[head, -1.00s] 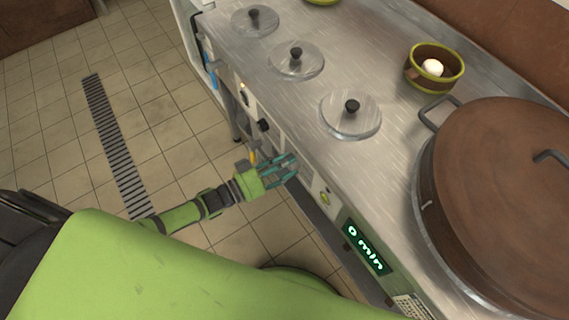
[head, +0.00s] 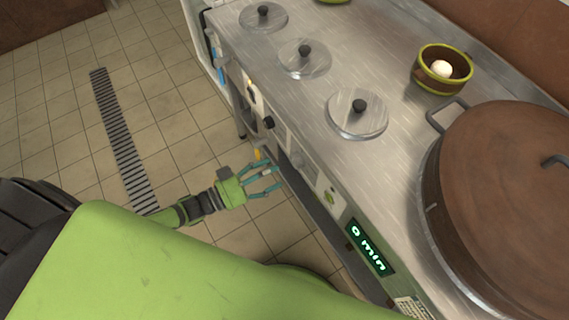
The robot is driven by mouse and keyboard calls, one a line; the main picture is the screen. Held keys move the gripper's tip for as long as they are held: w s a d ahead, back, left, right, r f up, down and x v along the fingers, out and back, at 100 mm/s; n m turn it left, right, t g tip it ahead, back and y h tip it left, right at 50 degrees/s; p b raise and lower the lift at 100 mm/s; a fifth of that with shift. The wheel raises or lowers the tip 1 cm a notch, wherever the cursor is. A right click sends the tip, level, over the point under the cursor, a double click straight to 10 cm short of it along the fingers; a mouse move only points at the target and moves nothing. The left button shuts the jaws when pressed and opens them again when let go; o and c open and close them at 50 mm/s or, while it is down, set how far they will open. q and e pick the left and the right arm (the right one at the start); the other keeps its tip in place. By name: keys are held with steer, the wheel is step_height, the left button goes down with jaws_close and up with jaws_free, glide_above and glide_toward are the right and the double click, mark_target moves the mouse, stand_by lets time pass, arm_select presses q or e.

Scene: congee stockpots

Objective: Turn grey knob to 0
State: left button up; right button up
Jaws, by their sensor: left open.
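The stove's front panel carries a row of knobs. The knob (head: 298,159) nearest my gripper looks grey, but it is small and its pointer cannot be read. A dark knob (head: 268,122) sits farther up the panel. My left gripper (head: 268,181) is open and empty, with its teal fingers spread toward the panel. It is to the left of and below the grey knob and appears apart from it. A green-lit display (head: 369,248) on the panel reads 0 min. My right gripper is not in view.
The steel counter (head: 390,115) holds several round lids with black knobs, a brown bowl (head: 443,69) with a white item inside, and a large pot with a brown lid (head: 510,190). Tiled floor with a drain grate (head: 122,140) lies open at left.

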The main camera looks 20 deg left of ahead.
arm_select(q)
steer(key=shift+v, duration=2.8)
